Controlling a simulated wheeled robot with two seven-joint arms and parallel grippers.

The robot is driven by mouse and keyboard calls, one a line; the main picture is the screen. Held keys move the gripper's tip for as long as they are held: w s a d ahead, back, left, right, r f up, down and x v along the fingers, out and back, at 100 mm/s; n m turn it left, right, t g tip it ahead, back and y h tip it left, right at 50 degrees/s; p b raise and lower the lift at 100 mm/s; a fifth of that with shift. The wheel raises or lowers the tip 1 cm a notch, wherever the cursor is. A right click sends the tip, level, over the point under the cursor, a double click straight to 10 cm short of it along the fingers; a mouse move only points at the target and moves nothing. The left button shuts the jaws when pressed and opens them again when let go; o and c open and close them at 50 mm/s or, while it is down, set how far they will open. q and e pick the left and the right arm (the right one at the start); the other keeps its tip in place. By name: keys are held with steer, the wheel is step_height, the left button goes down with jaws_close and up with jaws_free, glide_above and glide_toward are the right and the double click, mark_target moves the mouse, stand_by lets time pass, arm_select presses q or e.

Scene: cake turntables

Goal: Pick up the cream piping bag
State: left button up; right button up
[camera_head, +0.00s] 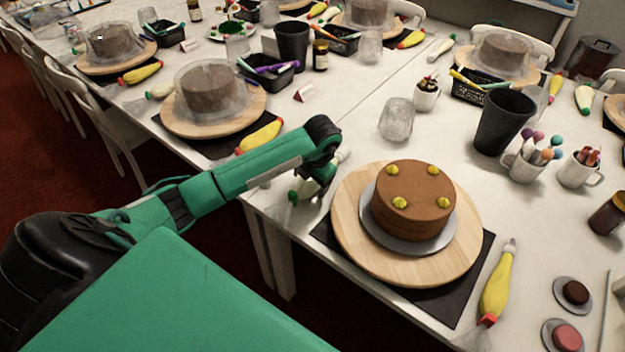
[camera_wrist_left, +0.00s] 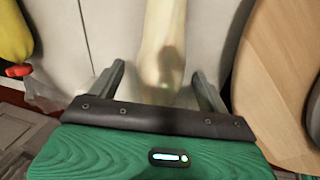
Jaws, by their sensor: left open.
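The cream piping bag (camera_head: 303,189) lies on the white table just left of the near turntable, largely hidden in the head view by my left gripper (camera_head: 315,183). In the left wrist view the pale bag (camera_wrist_left: 165,40) runs down from the top edge between the two fingers of my left gripper (camera_wrist_left: 157,85). The fingers are apart, one on each side of the bag, with a gap visible on both sides. Its lower end is hidden behind the gripper body. My right gripper is in neither view.
A wooden turntable (camera_head: 350,240) with a brown cake (camera_head: 413,205) stands close right of the gripper. A yellow piping bag (camera_head: 260,137) lies to the left, another (camera_head: 497,285) at the front right. A clear glass (camera_head: 396,120) stands behind. The table edge is close.

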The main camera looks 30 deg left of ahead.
arm_select(q)
steer(key=shift+f, duration=0.4)
steer(key=shift+c, duration=0.4)
steer(key=c, duration=0.6)
steer(key=shift+a, duration=0.1)
steer(key=shift+r, duration=0.1)
